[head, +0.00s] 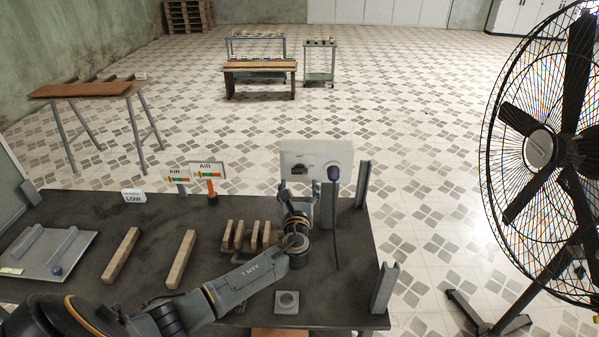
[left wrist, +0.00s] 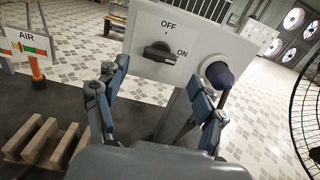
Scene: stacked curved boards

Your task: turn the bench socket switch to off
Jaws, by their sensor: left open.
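The bench socket is a pale grey box (head: 317,154) on a post at the back edge of the dark bench. In the left wrist view its face shows a black rotary switch (left wrist: 159,52), with OFF printed above and ON to the right. The knob's handle lies roughly sideways, toward ON. A dark blue plug (left wrist: 219,75) sits in the socket right of the switch. My left gripper (head: 299,189) is open and empty, just in front of the box. Its fingers (left wrist: 160,82) are below and either side of the knob, apparently not touching it. My right gripper is out of view.
Wooden blocks (head: 240,236) stand left of my gripper. AIR signs (head: 207,169) and a LOW sign (head: 134,195) line the back edge. Metal uprights (head: 384,288) stand at the right edge. A large fan (head: 540,150) is on the floor at right.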

